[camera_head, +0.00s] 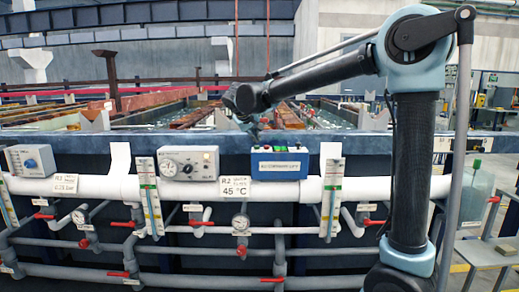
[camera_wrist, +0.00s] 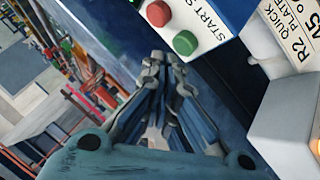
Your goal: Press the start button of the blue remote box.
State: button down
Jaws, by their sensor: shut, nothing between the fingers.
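The blue remote box (camera_head: 279,166) sits on the front of the rail in the head view, below my gripper. In the wrist view its white top panel (camera_wrist: 215,12) shows a red button (camera_wrist: 158,13) and a green button (camera_wrist: 186,43), with lettering that begins "START S" beside them. My gripper (camera_wrist: 163,62) is shut and empty. In the wrist view its fingertips appear just below and left of the green button; I see no clear contact. In the head view my gripper (camera_head: 252,126) is dark and small above the rail, partly hidden by the arm.
A white gauge box (camera_head: 188,163) stands left of the blue box, with a small dial box (camera_head: 30,161) farther left. White pipes and red valve handles run below. Tanks with racks lie behind the rail (camera_head: 80,143).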

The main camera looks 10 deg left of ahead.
jog(key=shift+r, duration=2.55)
jog(key=shift+d+f, duration=0.1)
jog(key=shift+d, duration=0.3)
jog(key=s+d+f+m+g+h, duration=0.1)
jog(key=d+f, duration=0.1)
jog(key=d, duration=0.7)
jog(key=s+d+f+m+g, duration=0.1)
jog(key=d+f, duration=0.1)
jog(key=d, duration=0.8)
jog(key=s+d+f+m+g, duration=0.1)
jog(key=s+d+f, duration=0.4)
jog(key=d, duration=0.4)
jog(key=s+d+f+m+g, duration=0.2)
jog(key=s+d+f, duration=0.3)
jog(key=d, duration=0.5)
jog(key=s+d+f+m+g+y, duration=0.1)
jog(key=s+d+f, duration=0.3)
jog(key=s+f, duration=0.4)
jog(key=s+d+f+m+g, duration=0.1)
jog(key=s+d+f, duration=0.3)
jog(key=s+f, duration=0.4)
jog(key=s, duration=0.3)
jog(key=shift+d+m+y, duration=0.3)
jog(key=shift+m+y, duration=0.1)
